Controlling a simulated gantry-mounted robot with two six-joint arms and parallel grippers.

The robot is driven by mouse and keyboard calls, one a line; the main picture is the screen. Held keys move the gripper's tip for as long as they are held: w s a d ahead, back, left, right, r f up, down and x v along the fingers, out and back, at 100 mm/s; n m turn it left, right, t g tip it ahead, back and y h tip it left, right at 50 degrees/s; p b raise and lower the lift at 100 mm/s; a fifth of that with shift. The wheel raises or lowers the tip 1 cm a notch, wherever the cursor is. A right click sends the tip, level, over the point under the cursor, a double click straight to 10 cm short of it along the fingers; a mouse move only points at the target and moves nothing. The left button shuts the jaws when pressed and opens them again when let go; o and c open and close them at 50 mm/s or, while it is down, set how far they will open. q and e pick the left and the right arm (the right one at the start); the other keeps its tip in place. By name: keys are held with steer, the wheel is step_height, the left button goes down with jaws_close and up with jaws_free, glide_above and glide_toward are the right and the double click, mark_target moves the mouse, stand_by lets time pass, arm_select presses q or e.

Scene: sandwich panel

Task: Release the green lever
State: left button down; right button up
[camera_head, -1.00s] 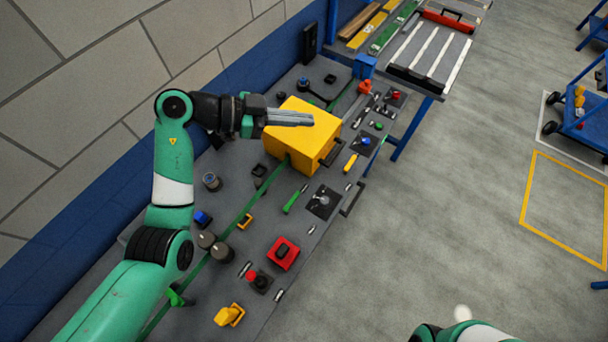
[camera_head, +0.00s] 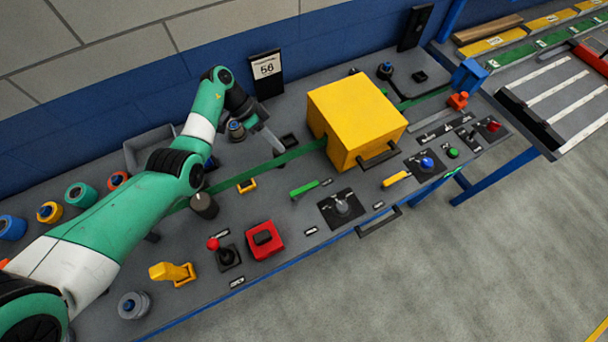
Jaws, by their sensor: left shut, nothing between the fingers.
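The green lever (camera_head: 304,188) is a short green handle on the grey panel (camera_head: 290,220), in front of the yellow box and left of the yellow handle. It appears to lie low, along the panel surface. My left gripper (camera_head: 277,146) is shut and empty, left of the yellow box and behind the green lever, clearly apart from the lever. Its fingers point down and to the right, near the green strip (camera_head: 265,169). My right gripper is out of view.
The big yellow box (camera_head: 350,115) stands right of my left gripper. A red switch block (camera_head: 264,240), a red-knobbed joystick (camera_head: 226,255), a dark plate with a knob (camera_head: 341,207) and a yellow handle (camera_head: 397,179) surround the lever. A number card (camera_head: 266,70) stands behind.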

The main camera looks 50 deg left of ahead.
mark_target(304, 191)
arm_select(q)
steer(key=b+x, duration=0.4)
steer(key=x, duration=0.5)
steer(key=shift+w+d+f, duration=0.1)
steer(key=shift+f, duration=0.2)
steer(key=shift+s+d+p, duration=0.2)
steer(key=shift+d+p, duration=0.05)
steer(key=shift+d, duration=0.85)
steer(key=shift+s+d+p, duration=0.2)
steer(key=shift+d, duration=0.85)
